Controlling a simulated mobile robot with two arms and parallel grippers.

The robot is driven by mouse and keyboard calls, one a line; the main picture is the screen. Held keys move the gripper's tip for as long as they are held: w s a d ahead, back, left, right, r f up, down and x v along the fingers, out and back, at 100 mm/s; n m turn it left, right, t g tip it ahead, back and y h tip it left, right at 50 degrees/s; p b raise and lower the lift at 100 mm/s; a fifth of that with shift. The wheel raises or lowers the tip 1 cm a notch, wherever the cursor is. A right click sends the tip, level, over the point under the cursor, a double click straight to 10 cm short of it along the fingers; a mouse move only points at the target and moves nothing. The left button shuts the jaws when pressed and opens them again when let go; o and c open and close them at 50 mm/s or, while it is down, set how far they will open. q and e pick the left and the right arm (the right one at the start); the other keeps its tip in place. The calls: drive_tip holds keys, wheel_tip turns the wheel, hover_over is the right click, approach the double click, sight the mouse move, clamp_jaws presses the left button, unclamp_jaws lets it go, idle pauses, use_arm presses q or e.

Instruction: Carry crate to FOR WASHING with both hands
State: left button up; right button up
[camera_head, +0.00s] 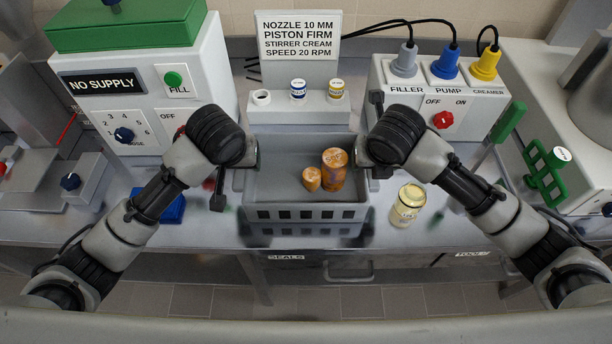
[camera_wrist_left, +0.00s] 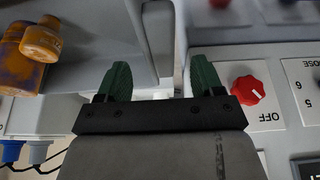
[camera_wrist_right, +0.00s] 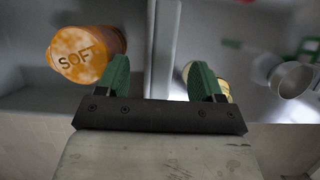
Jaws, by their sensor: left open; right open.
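The grey crate (camera_head: 305,213) has a slotted front wall and appears to stand on the metal bench in the middle of the head view. Inside are a larger orange-brown pot (camera_head: 334,172), marked SOFT in the right wrist view (camera_wrist_right: 82,60), and a smaller one (camera_head: 311,179). My left gripper (camera_head: 250,153) is at the crate's left wall; its green fingers are open on either side of the rim (camera_wrist_left: 158,45). My right gripper (camera_head: 362,153) is open likewise around the right wall's rim (camera_wrist_right: 163,45). No FOR WASHING sign is readable in view.
A jar with pale yellow contents (camera_head: 408,204) stands right of the crate, close to my right arm. A blue object (camera_head: 172,207) lies to the left. Behind are a small jar stand (camera_head: 297,108), a NO SUPPLY machine (camera_head: 140,90) and a plug box (camera_head: 440,95). A green rack (camera_head: 545,175) stands right.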

use_arm(q)
drive_tip(key=shift+x, duration=2.05)
use_arm(e)
drive_tip(key=shift+x, duration=2.05)
use_arm(q)
clamp_jaws()
use_arm(e)
clamp_jaws()
use_arm(q)
drive_tip(key=shift+w+r, duration=0.1)
use_arm(e)
drive_tip(key=shift+w+r, duration=0.1)
